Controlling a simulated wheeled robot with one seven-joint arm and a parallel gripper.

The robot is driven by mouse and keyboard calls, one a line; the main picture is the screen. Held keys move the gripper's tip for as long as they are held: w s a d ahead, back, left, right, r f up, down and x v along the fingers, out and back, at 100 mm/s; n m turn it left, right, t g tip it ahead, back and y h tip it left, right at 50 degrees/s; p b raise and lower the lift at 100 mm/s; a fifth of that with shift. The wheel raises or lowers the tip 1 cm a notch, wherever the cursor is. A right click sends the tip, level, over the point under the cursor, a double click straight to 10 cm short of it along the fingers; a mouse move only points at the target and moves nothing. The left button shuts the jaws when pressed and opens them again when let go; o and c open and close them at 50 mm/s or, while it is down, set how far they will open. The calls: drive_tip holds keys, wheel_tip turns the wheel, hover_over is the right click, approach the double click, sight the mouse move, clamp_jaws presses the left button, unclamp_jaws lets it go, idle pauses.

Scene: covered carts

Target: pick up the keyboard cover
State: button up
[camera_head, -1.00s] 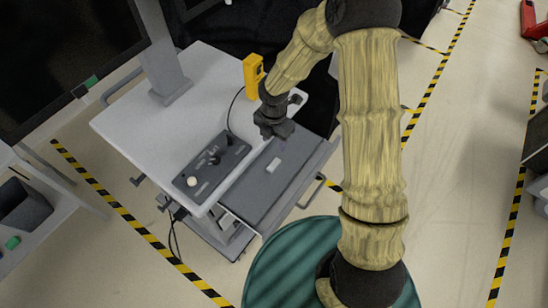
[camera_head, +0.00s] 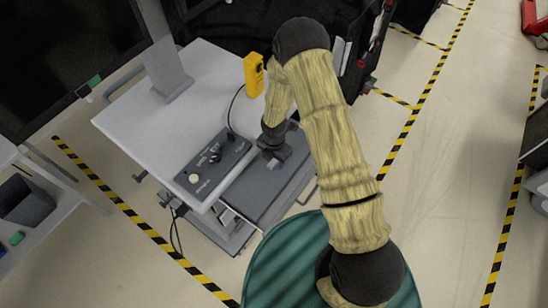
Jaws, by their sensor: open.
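The keyboard cover (camera_head: 258,196) is a dark grey flat panel on the front shelf of the cart, with a small light handle (camera_head: 273,165) near its middle. My gripper (camera_head: 276,158) is over the cover, close to the handle, with its fingers pointing down. The jaws are open, and nothing shows held in them. I cannot tell whether the fingers touch the handle.
The cart's light grey top (camera_head: 140,118) holds a black control box (camera_head: 213,163) and a yellow handheld device (camera_head: 254,75) with a cable. A monitor post (camera_head: 165,65) rises at the back. Open floor (camera_head: 450,170) with striped tape lies to the right.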

clamp_jaws()
drive_tip(key=c, duration=0.8)
unclamp_jaws()
drive_tip(key=shift+c, duration=0.9)
drive_tip(key=shift+r+p, duration=0.8)
drive_tip(key=shift+r, duration=0.3)
drive_tip(key=shift+s+d+b, duration=0.25)
drive_tip(key=shift+s+d, duration=0.3)
drive_tip(key=shift+d, duration=0.2)
drive_tip(key=shift+s+d+b, duration=0.2)
drive_tip(key=shift+s+d, duration=0.35)
drive_tip(key=shift+d, duration=0.15)
wheel_tip(320, 180, up, 9)
drive_tip(key=p, duration=0.7)
idle(1.8)
